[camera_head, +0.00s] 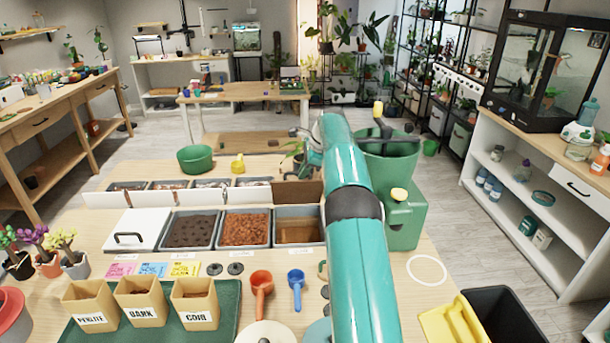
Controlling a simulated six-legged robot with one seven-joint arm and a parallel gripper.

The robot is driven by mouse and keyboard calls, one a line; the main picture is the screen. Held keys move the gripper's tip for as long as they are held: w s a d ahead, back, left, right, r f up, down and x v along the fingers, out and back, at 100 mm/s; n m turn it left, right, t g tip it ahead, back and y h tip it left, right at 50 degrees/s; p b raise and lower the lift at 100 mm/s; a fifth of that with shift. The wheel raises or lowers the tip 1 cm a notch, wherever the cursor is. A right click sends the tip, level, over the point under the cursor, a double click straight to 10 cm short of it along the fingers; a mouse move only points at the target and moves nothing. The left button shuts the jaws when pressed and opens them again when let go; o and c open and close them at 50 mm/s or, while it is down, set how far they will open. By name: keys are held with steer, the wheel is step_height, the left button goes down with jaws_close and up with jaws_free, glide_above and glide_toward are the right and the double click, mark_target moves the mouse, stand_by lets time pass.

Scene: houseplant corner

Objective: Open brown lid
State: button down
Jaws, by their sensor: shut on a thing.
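The brown lid (298,193) stands raised, close to upright, along the back edge of the rightmost front bin (299,231). That bin is uncovered and brown inside. My teal arm crosses the middle of the view and hides the lid's right end. My gripper (311,160) is just behind and above the lid's right part, largely hidden by the arm and lid. It is shut on the brown lid, though the fingers and their contact are not clearly visible.
A white lid (136,231) with a dark handle lies left of two filled bins. A green pot machine (402,215) stands close right of my arm. Brown pots (140,300), a red scoop (261,287) and a blue scoop (296,284) are in front. A yellow dustpan (452,322) is lower right.

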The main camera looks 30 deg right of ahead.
steer(key=shift+w+d, duration=0.25)
steer(key=shift+w, duration=0.3)
steer(key=c, duration=1.5)
jaws_free()
steer(key=shift+r, duration=0.2)
